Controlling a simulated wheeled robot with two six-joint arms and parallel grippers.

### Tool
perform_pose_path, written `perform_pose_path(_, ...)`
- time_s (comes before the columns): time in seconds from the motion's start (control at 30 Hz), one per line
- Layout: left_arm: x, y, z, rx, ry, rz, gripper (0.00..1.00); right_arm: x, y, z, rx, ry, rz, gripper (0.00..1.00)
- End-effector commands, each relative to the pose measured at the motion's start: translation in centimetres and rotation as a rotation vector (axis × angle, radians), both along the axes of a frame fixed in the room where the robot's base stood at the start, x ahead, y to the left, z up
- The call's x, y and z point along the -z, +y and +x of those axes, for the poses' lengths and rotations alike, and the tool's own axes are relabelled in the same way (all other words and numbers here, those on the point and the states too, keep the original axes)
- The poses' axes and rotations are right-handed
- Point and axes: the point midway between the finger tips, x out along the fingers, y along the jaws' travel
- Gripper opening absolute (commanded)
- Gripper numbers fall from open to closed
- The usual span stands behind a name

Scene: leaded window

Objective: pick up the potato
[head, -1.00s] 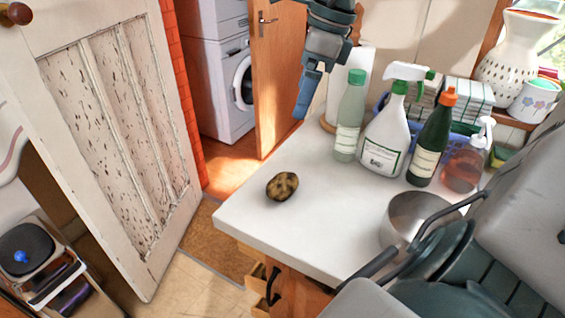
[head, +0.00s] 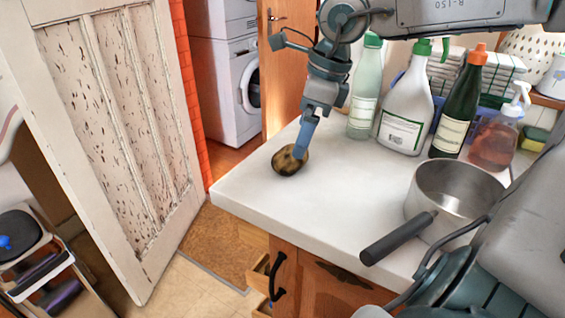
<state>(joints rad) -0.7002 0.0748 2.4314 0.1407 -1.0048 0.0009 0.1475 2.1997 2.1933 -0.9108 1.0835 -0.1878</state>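The potato (head: 285,162) is brown and mottled with dark patches. It rests on the white countertop (head: 330,205) near its left end. My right gripper (head: 300,150) reaches down from above, its arm coming in from the upper right. Its blue fingers point down, with the tip overlapping the upper right side of the potato. The fingers show almost edge-on as one, so I cannot tell how far apart they are or whether they grip the potato. My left gripper is not in view.
A metal saucepan (head: 450,195) with a dark handle stands at the counter's right. Behind it are a pale green bottle (head: 362,105), a white spray bottle (head: 405,110), a dark green bottle (head: 455,110) and a soap dispenser (head: 495,140).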

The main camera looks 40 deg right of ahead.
Motion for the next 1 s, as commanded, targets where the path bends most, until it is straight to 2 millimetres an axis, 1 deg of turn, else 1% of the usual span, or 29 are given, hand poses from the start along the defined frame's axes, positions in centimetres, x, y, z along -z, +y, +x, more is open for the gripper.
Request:
perform_pose_path(0.03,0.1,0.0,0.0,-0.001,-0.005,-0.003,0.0,0.5,0.1,0.1,0.0,0.002,0.0,0.91)
perform_pose_path(0.17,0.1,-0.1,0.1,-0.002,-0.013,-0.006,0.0,1.2,0.3,0.2,0.0,0.001,0.0,0.91)
perform_pose_path(0.4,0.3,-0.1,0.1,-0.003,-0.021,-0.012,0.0,4.2,1.4,1.0,-0.001,0.004,0.0,0.91)
perform_pose_path(0.5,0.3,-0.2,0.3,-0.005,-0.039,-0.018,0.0,5.2,1.6,1.2,-0.001,0.002,0.001,0.91)
perform_pose_path(0.6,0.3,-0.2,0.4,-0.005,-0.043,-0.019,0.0,5.6,1.7,1.3,-0.001,0.0,0.001,0.91)
perform_pose_path(0.8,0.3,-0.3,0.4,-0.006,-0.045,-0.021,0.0,5.6,1.7,1.4,0.0,-0.001,0.002,0.91)
perform_pose_path(0.87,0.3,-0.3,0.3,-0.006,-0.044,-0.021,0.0,5.6,1.7,1.4,0.0,-0.001,0.002,0.79)
perform_pose_path(1.0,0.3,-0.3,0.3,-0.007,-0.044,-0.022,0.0,5.6,1.7,1.4,0.0,-0.001,0.002,0.52)
